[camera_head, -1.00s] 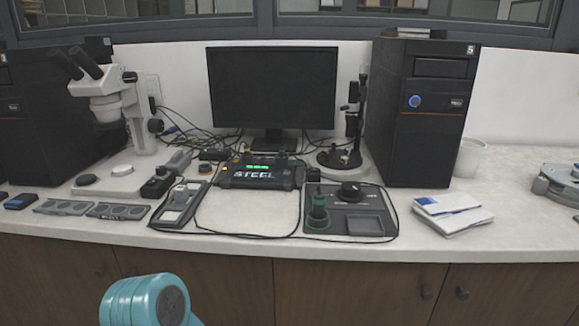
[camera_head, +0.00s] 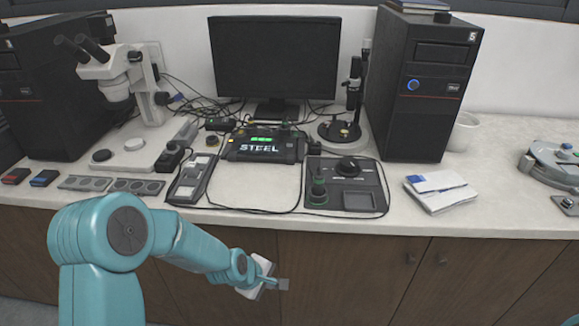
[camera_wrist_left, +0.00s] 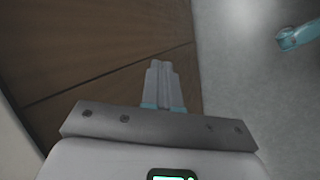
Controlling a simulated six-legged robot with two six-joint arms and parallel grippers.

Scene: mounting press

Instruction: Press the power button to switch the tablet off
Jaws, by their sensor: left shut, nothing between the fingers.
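A black device with a lit screen reading "STEEL" (camera_head: 262,147) stands on the bench in front of the monitor. It is the only lit screen I see and may be the tablet. I cannot make out a power button on it. My left gripper (camera_head: 283,284) is below the bench's front edge, in front of the wooden cabinet doors, well apart from the device. In the left wrist view its two fingers (camera_wrist_left: 162,66) are together and empty, with cabinet wood and grey floor beyond. My right gripper is in neither view.
A dark monitor (camera_head: 274,62) stands behind the device. A black computer tower (camera_head: 413,120) with a blue-lit button stands to its right, a microscope (camera_head: 118,75) to the left. A control box (camera_head: 346,184) and loose cables lie near the bench front (camera_head: 420,221).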

